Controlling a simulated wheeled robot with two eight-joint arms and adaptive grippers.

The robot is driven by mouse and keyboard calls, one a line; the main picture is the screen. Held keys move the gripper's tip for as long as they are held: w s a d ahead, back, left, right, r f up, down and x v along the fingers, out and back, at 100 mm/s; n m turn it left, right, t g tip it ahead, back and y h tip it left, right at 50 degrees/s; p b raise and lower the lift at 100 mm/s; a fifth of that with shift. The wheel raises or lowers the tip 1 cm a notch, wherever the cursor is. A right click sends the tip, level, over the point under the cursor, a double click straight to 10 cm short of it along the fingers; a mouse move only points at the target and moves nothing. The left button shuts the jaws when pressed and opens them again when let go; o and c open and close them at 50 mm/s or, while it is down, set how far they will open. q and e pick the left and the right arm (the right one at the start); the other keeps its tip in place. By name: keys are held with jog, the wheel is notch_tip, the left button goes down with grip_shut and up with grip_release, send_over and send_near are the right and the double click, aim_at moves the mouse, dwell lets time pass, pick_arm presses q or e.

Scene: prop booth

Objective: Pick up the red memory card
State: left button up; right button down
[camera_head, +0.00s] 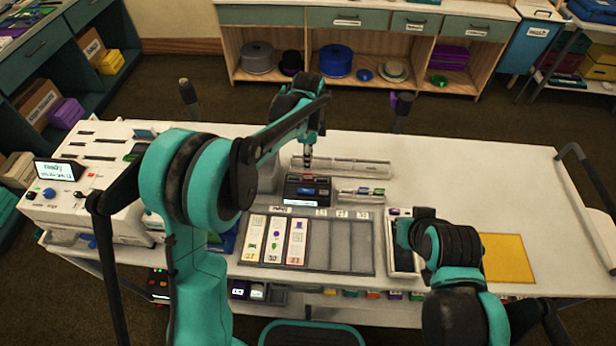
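My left gripper (308,162) points down above a black device (306,190) with a small lit screen, near the middle of the white table. Its fingers are too small to tell open from shut, and I see nothing clearly held. A small clear holder (361,193) just right of the device has thin coloured pieces, some reddish and green. I cannot make out for certain which piece is the red memory card. My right gripper (402,236) is low over a white-rimmed tray (404,262); my arm hides its fingertips.
A grey sorting tray (342,246) with three picture cards in its left slots lies in front of the device. A long clear rack (345,166) lies behind. A white machine (95,180) stands at left. A yellow mat (508,258) lies at right; the table's right part is clear.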

aim_at(308, 179)
pick_arm(q)
notch_tip(308, 179, down, 7)
jog(key=shift+f+b, duration=0.1)
jog(key=shift+b, duration=0.95)
grip_shut()
